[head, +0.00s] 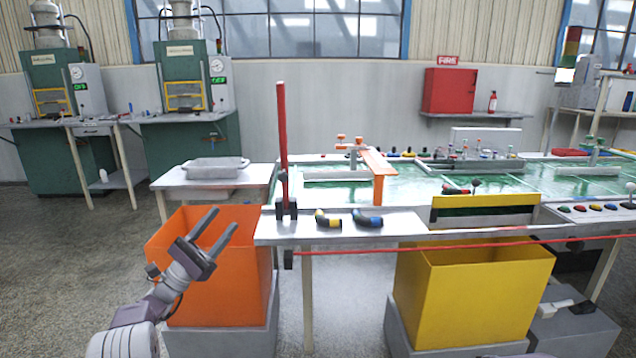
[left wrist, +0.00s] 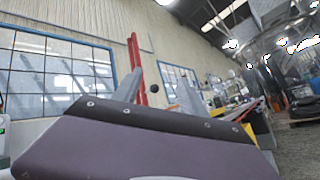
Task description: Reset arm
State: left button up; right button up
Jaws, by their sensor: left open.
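My left gripper (head: 217,236) is in the lower left of the head view, in front of the orange bin (head: 182,289). Its two fingers are apart and nothing is between them. In the left wrist view the same gripper (left wrist: 156,92) points up toward the wall and windows, with its fingers spread and empty. My right gripper does not show in either view. A yellow-banded hose piece (head: 328,219) and a blue-banded hose piece (head: 368,218) lie on the near ledge of the table, right of my left gripper and apart from it.
A red post (head: 283,145) stands at the ledge's left end. A red bar (head: 450,247) runs along the front edge. A yellow bin (head: 470,300) stands below the table. A grey tray (head: 213,168) sits on a side table. The floor at left is clear.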

pick_arm(q)
jog(key=s+d+r+m+g+h, duration=0.1)
jog(key=s+d+r+m+g, duration=0.15)
jog(key=d, duration=0.35)
jog(key=s+d+r+m+g+h, duration=0.1)
jog(key=s+d+r+m+g, duration=0.1)
jog(key=d+r+g, duration=0.3)
jog(key=s+d+f+g+y, duration=0.2)
jog(key=s+d+f, duration=0.1)
jog(key=d, duration=0.2)
jog(key=s+d+f+g+y, duration=0.1)
jog(key=s+d+f+y, duration=0.15)
jog(key=d, duration=0.35)
jog(key=s+d+f+m+g+y, duration=0.25)
jog(key=s+d+f+y, duration=0.2)
jog(key=s+f, duration=0.6)
jog(key=s+a+f+m+g+y, duration=0.25)
jog(key=s+a+f+y, duration=0.3)
jog(key=s+f, duration=0.45)
jog(key=s+a+f+m+y, duration=0.6)
jog(key=a+f+m+y, duration=0.15)
jog(key=a+f, duration=0.5)
notch_tip(320, 180, up, 38)
jog(key=w+a+m+t+y+p, duration=0.1)
jog(key=w+a+p, duration=0.1)
jog(key=p, duration=3.5)
jog(key=shift+w+a, duration=0.25)
jog(key=shift+w, duration=0.05)
